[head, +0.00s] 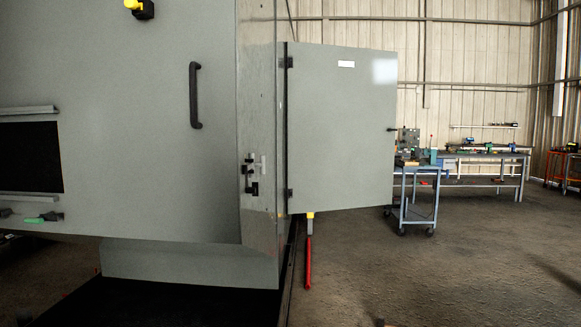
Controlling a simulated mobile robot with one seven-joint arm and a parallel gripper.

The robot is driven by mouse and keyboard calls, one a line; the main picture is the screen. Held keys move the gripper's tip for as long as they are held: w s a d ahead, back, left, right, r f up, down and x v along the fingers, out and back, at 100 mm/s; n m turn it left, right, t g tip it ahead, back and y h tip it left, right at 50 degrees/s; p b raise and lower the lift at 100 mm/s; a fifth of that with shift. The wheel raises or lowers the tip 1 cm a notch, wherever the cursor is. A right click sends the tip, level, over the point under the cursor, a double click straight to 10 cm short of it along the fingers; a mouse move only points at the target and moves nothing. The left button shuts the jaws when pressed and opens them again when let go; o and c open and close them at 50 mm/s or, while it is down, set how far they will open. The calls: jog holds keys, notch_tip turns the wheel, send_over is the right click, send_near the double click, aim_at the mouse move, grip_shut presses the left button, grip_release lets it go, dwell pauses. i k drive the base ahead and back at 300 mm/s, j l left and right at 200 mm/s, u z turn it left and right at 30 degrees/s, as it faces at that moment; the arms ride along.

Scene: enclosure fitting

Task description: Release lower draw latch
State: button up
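A grey enclosure (150,90) fills the left of the head view. A small dark latch-like fitting (248,176) sits on the narrow metal strip at the enclosure's right edge, with a pale plate beside it. A green-handled fitting (44,218) with a dark end lies low on the left, below the dark opening. I cannot tell which of these, if either, is the lower draw latch, or whether it is fastened. My gripper is not in view.
A grey door (342,130) stands open to the right of the enclosure. A red bar with a yellow top (308,255) hangs below it. A dark handle (195,95) is on the front panel. A blue cart (415,200) and workbench (490,165) stand behind. The right floor is clear.

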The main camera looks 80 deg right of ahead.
aim_at(263, 163)
jog(key=z, duration=2)
jog(key=i+l, duration=0.3)
jog(key=l, duration=0.15)
jog(key=i+l, duration=0.65)
jog(key=l, duration=0.25)
jog(key=i+l, duration=0.3)
jog(key=l, duration=0.15)
jog(key=j, duration=0.35)
jog(key=k+j, duration=0.15)
jog(key=j, duration=0.2)
